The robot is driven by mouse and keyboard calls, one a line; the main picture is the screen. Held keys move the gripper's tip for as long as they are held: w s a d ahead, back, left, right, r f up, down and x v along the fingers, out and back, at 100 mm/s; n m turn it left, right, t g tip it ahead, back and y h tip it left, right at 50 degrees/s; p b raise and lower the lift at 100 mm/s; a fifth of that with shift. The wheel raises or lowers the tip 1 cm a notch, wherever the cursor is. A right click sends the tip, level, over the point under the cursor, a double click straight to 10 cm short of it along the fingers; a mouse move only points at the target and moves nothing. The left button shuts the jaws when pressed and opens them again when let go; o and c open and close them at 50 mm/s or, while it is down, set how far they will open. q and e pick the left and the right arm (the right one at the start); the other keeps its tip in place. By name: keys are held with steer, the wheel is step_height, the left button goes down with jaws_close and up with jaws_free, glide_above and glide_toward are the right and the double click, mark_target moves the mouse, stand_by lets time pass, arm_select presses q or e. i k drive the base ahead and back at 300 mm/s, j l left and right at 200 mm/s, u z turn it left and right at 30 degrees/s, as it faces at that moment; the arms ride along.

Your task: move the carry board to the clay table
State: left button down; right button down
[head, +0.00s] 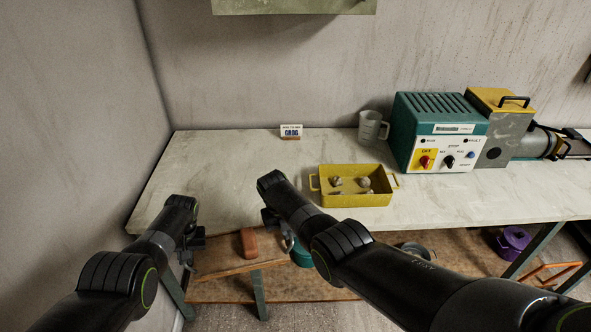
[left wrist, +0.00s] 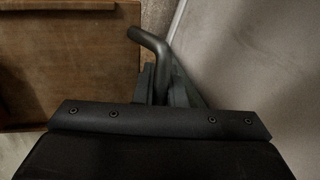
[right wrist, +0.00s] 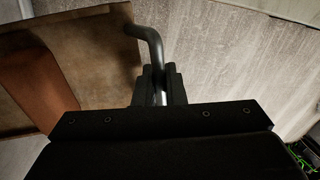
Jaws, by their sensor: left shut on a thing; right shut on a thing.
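The carry board (head: 218,254) is a brown wooden board with a raised edge, low in front of the pale-topped table (head: 240,175). An orange-brown block (head: 248,242) lies on it; the block also shows in the right wrist view (right wrist: 38,90). My left gripper (head: 188,246) is shut on the board's bent grey handle (left wrist: 150,42) at its left end. My right gripper (head: 274,222) is shut on the other grey handle (right wrist: 147,40) at its right end. My right arm covers part of the view. I cannot tell for certain whether the pale-topped table is the clay table.
A yellow tray (head: 356,199) with several grey lumps stands near the table's front edge. A small sign (head: 291,131), a clear jug (head: 373,127) and a teal machine (head: 438,132) stand behind. The tabletop's left part is clear. A lower shelf (head: 310,285) and purple pot (head: 512,242) lie below.

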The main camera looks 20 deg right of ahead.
mark_target(234, 195)
steer(key=i, duration=0.95)
